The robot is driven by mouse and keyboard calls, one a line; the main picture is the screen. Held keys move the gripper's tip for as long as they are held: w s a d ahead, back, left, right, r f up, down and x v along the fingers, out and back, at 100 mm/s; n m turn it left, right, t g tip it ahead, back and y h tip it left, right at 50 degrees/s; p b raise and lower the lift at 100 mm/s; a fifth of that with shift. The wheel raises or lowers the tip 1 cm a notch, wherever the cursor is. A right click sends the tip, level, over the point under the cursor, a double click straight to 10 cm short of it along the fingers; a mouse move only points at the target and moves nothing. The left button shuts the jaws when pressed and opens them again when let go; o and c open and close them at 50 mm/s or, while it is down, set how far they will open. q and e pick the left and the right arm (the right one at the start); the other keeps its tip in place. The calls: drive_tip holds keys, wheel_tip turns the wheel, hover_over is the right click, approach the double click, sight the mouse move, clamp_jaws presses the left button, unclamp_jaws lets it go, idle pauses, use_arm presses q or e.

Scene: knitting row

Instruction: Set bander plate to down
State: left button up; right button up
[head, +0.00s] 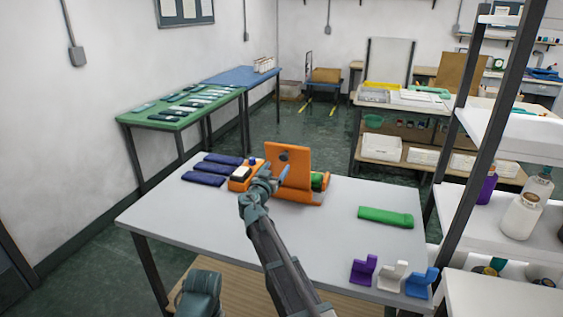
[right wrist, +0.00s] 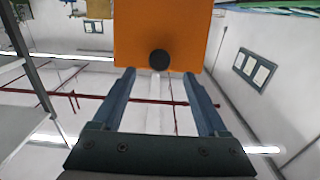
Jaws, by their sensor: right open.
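The bander (head: 296,195) is an orange device on the white table. Its orange plate (head: 295,166) stands up steeply, with a dark round knob (head: 284,155) on its face. In the right wrist view the plate (right wrist: 158,28) fills the top middle, and the knob (right wrist: 159,60) lies between the fingertip lines. My right gripper (head: 277,175) is in front of the plate, just below the knob. In the right wrist view its fingers (right wrist: 158,74) are apart with nothing held; contact with the plate cannot be told.
Dark blue bars (head: 204,170) lie left of the bander. A green piece (head: 385,216) lies to the right. Purple, white and blue holders (head: 391,275) stand at the front right corner. A shelf rack (head: 500,130) rises at the right. The table's middle right is clear.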

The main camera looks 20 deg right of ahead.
sight(283, 159)
drive_tip(key=x, duration=0.6)
drive_tip(key=shift+d, duration=0.1)
clamp_jaws()
idle(0.3)
idle(1.0)
